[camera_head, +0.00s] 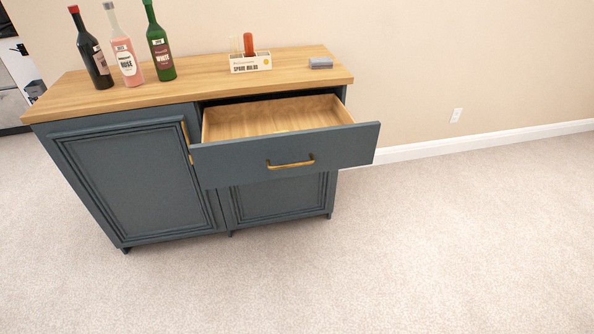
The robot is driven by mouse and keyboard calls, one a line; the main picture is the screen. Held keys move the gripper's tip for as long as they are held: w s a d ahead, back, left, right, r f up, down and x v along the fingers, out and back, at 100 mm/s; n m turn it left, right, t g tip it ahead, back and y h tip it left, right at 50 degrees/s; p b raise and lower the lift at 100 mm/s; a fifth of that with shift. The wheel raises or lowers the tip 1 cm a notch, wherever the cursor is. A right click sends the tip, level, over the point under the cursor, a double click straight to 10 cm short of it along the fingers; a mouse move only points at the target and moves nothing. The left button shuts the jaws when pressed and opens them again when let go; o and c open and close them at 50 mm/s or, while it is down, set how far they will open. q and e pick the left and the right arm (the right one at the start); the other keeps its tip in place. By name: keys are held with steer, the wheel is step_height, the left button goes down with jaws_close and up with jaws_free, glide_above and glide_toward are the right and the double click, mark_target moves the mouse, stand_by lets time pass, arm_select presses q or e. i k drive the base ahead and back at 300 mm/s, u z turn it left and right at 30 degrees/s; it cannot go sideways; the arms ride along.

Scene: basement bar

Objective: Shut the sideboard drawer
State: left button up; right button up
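The sideboard (140,185) is dark blue-grey with a light wood top (190,83). It stands against the wall in the upper left of the head view. Its drawer (350,147), at the upper right of its front, is pulled well out. The drawer's wooden inside shows and looks empty, though part of it is hidden behind its front panel. A brass bar handle (290,163) is on the drawer front. Neither of my grippers is in view.
A dark bottle (94,55), a pink bottle (125,55), a green bottle (160,48), a small white holder (251,63) and a grey block (320,63) stand on the top. A cupboard door is left of the drawer. The carpet (400,260) in front and right is clear.

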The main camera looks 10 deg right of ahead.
mark_target(239, 146)
steer(key=z, duration=0.6)
steer(key=i, duration=1.4)
steer(key=u, duration=0.95)
steer(key=k, duration=0.75)
steer(key=z, duration=0.75)
steer(key=i, duration=0.5)
steer(key=z, duration=0.05)
